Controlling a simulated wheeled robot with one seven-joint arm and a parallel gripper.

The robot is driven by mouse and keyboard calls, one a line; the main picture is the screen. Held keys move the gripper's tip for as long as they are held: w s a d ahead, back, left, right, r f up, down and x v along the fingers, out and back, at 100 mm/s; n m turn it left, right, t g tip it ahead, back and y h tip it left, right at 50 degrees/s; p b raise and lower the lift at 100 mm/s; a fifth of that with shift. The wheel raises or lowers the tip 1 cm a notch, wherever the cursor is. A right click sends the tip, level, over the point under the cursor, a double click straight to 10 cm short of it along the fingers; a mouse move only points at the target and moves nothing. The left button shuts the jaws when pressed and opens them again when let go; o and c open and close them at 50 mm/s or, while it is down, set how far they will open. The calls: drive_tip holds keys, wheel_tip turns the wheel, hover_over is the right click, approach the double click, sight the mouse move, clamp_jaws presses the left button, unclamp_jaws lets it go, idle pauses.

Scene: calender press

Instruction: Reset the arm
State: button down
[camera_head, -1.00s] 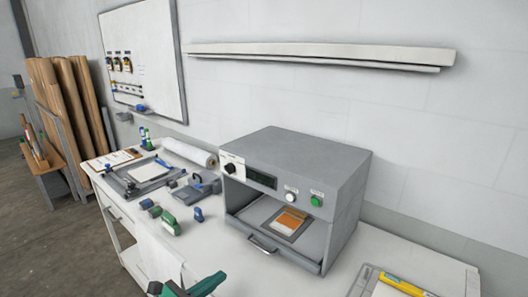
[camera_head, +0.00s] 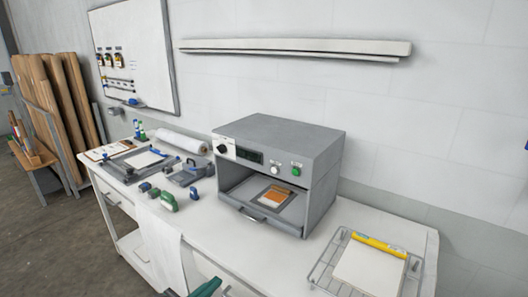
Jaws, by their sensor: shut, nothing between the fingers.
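A teal and dark part at the bottom edge (camera_head: 207,288), left of centre, looks like a piece of my own arm. It is low in front of the white bench. My gripper's fingers do not show in this view. The grey press (camera_head: 285,150) stands on the bench, with its front open.
The white bench (camera_head: 210,235) holds rollers, tape dispensers and a clipboard left of the press. A wire rack (camera_head: 325,272) with a pale board and a yellow tube is at the right. A whiteboard (camera_head: 135,55) and a long shelf (camera_head: 295,47) are on the wall.

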drive_tip(key=s+d+f+m+y, duration=0.3)
drive_tip(key=s+f+y, duration=0.15)
drive_tip(key=f, duration=0.75)
drive_tip(key=s+d+f+m+y, duration=0.2)
drive_tip(key=s+f+m, duration=0.25)
drive_tip(key=s, duration=0.35)
drive_tip(key=s+d+f+m+y, duration=0.25)
drive_tip(key=s+f+m, duration=0.2)
drive_tip(key=s, duration=0.35)
drive_tip(key=s+d+r+m+t, duration=0.1)
drive_tip(key=s+d+r+m, duration=0.2)
drive_tip(key=s+r+m, duration=0.2)
drive_tip(key=s+d+r+m+t+h, duration=0.1)
drive_tip(key=s+d+r+m, duration=0.3)
drive_tip(key=s+m, duration=0.7)
drive_tip(key=s+r, duration=0.2)
drive_tip(key=s, duration=0.1)
drive_tip(key=shift+s+d+r+m, duration=0.15)
drive_tip(key=shift+s+r+m, duration=0.15)
drive_tip(key=shift+s, duration=0.05)
